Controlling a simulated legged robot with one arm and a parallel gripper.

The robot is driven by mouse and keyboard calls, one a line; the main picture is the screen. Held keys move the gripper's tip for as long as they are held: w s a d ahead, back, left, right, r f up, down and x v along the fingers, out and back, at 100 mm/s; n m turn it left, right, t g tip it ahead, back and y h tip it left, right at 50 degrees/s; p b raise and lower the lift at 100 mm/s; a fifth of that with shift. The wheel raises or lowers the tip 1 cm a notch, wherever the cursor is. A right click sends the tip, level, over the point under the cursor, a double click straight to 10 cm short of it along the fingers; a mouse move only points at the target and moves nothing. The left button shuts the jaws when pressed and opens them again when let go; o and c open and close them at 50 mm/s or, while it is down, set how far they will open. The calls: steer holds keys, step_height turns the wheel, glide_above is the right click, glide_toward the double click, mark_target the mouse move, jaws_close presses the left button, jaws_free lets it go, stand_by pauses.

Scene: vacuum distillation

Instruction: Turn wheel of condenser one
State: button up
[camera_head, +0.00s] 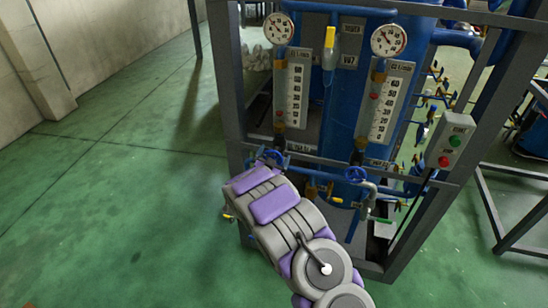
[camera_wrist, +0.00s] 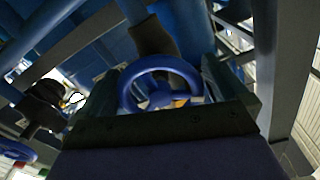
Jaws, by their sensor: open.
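A blue handwheel (camera_wrist: 162,97) fills the middle of the wrist view, facing me. My gripper (camera_wrist: 163,82) is open, with one dark jaw on each side of this wheel. Whether either jaw touches the rim I cannot tell. In the head view my arm reaches up from the bottom to a blue wheel (camera_head: 273,157) under the left flow gauge. My jaws there are mostly hidden behind the wrist. A second blue wheel (camera_head: 356,174) sits under the right gauge, clear of my arm. No label naming condenser one is readable.
A grey metal frame (camera_head: 232,95) surrounds the blue tanks, with an upright just left of my gripper. Pipes and small yellow-handled valves crowd below the wheels. A control box (camera_head: 450,140) with green and red buttons hangs at right. Green floor (camera_head: 110,200) is free at left.

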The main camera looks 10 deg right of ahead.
steer(key=shift+w+d, duration=0.1)
steer(key=shift+w, duration=0.1)
steer(key=c, duration=0.8)
